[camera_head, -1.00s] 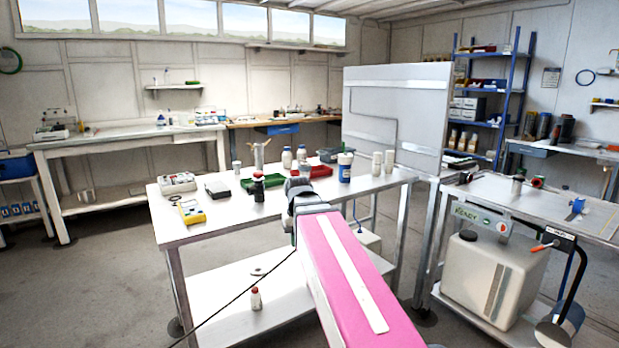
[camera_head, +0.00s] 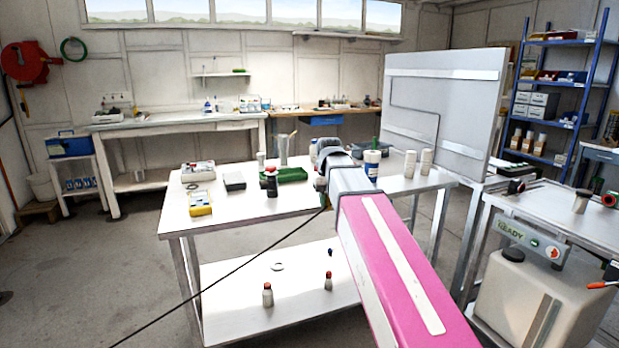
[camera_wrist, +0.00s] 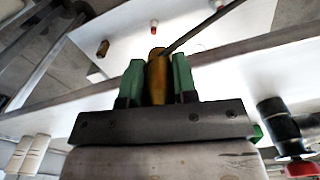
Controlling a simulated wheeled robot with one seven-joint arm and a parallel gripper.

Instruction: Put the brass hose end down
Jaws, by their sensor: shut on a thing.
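The brass hose end (camera_wrist: 157,78) is between the green fingers of my gripper (camera_wrist: 158,80) in the wrist view. The fingers are shut on it from both sides. A thin dark hose runs from its tip toward the upper right; in the head view the black hose (camera_head: 230,268) stretches from near my gripper down to the lower left. In the head view my pink arm hides the gripper and the brass end. In the wrist view the gripper is over the front edge of the white table (camera_head: 228,212), with the lower shelf (camera_head: 235,305) below.
On the table stand a yellow meter (camera_head: 200,203), a dark red-capped bottle (camera_head: 271,182), a green tray (camera_head: 292,174) and white bottles (camera_head: 410,163). Small red-capped bottles (camera_head: 267,295) stand on the lower shelf. A white tank (camera_head: 520,290) is at right. Floor at left is clear.

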